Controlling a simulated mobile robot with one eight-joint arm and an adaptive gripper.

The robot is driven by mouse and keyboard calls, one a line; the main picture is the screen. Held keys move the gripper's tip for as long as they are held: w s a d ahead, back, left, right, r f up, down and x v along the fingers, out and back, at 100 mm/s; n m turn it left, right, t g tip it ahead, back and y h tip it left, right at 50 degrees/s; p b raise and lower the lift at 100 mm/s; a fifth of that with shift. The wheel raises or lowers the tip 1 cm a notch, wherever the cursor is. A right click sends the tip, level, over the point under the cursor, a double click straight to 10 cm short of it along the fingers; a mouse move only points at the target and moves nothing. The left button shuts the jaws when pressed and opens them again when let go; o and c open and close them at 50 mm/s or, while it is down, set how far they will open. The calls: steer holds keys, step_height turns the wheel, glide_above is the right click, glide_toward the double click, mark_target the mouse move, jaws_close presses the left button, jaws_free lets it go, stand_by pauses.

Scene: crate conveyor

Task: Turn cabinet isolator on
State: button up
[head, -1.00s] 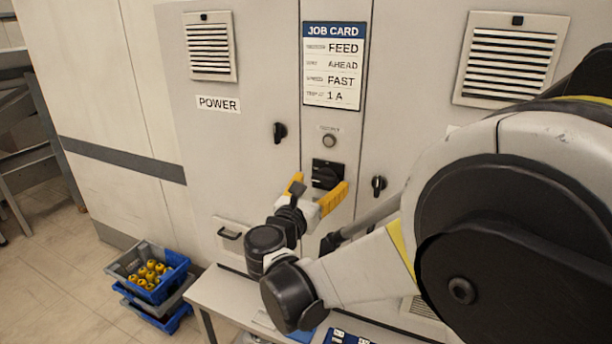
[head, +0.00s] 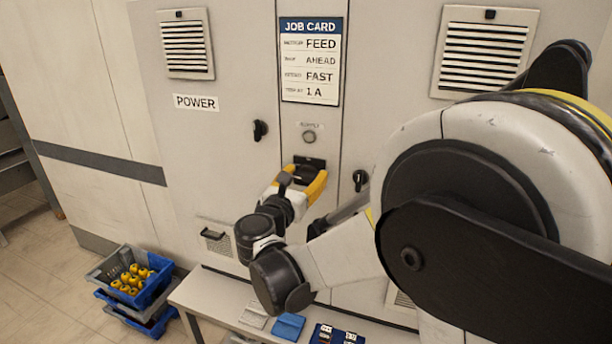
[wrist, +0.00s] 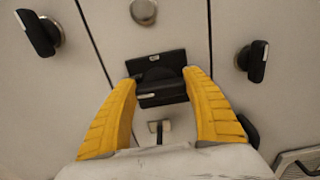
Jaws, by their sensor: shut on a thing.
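The cabinet isolator (head: 311,161) is a black plate with a black rotary handle, on the narrow middle panel of the grey cabinet (head: 220,123). Its plate and handle also show in the wrist view (wrist: 162,92). My gripper (head: 302,174) has yellow fingers and is at the isolator. In the wrist view my gripper (wrist: 161,90) has one finger on each side of the black handle, shut on it. The handle's bar looks about level there. In the head view the fingers and wrist hide most of the handle.
A round button (head: 308,137) sits above the isolator, and black door handles (head: 260,130) (head: 360,180) are on either side. A job card (head: 310,62) hangs above. A bench (head: 215,297) stands below, and stacked crates (head: 164,280) stand on the floor at left.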

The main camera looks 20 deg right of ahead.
steer(key=m+b, duration=0.1)
steer(key=m, duration=0.3)
steer(key=shift+f+m, duration=0.1)
steer(key=shift+m, duration=0.3)
steer(key=m, duration=0.4)
steer(key=shift+s+d+m+b, duration=0.1)
steer(key=shift+m+b, duration=0.2)
steer(key=shift+b, duration=0.05)
steer(key=m, duration=0.4)
steer(key=shift+f, duration=0.1)
steer(key=shift+m+b, duration=0.45)
steer(key=shift+m, duration=1.65)
steer(key=o, duration=1.2)
